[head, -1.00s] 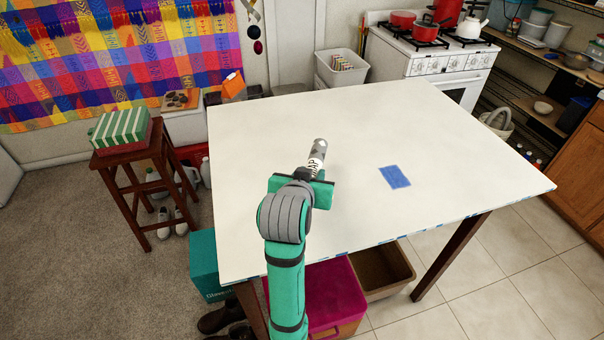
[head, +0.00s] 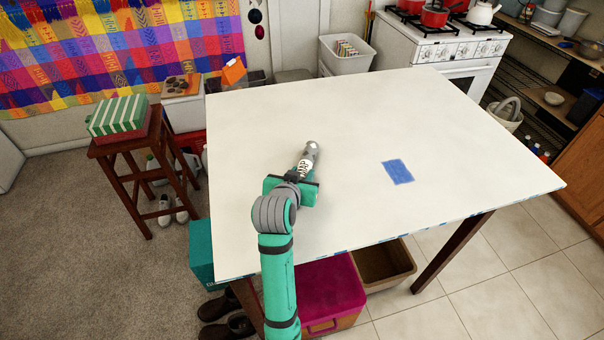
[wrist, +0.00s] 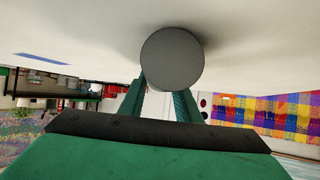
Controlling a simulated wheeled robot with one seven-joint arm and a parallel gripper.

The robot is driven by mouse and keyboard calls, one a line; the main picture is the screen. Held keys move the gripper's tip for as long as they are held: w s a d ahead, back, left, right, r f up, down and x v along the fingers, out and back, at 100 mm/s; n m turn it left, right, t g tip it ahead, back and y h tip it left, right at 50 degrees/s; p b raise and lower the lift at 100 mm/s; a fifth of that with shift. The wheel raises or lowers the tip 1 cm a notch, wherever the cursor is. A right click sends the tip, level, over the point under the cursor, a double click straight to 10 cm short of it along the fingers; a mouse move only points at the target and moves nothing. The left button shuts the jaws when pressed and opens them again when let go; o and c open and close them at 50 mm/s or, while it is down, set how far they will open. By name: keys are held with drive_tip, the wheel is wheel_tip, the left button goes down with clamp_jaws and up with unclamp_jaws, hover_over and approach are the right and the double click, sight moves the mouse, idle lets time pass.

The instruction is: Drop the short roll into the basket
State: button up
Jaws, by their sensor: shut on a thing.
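The short roll (head: 309,154), grey with a white label and dark lettering, points away from me above the table's middle left. In the wrist view its round grey end (wrist: 172,59) faces the camera between the two green fingers. My gripper (head: 299,178) is shut on the roll; its fingers also show in the wrist view (wrist: 160,95). Whether the roll touches the tabletop is hard to tell. A pale basket with a handle (head: 505,116) stands on the floor beyond the table's right side, near the shelves.
The white table (head: 420,120) is bare except for a blue patch (head: 397,172). A white bin (head: 345,60) stands behind it, beside the stove (head: 450,50). A brown bin (head: 400,276) and a magenta box (head: 335,290) lie below the front edge. A stool (head: 150,160) stands left.

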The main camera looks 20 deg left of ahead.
drive_tip(key=shift+s+a+f, duration=0.1)
drive_tip(key=shift+s+a, duration=0.05)
drive_tip(key=shift+a, duration=0.1)
drive_tip(key=o, duration=1.1)
drive_tip(key=shift+d, duration=0.1)
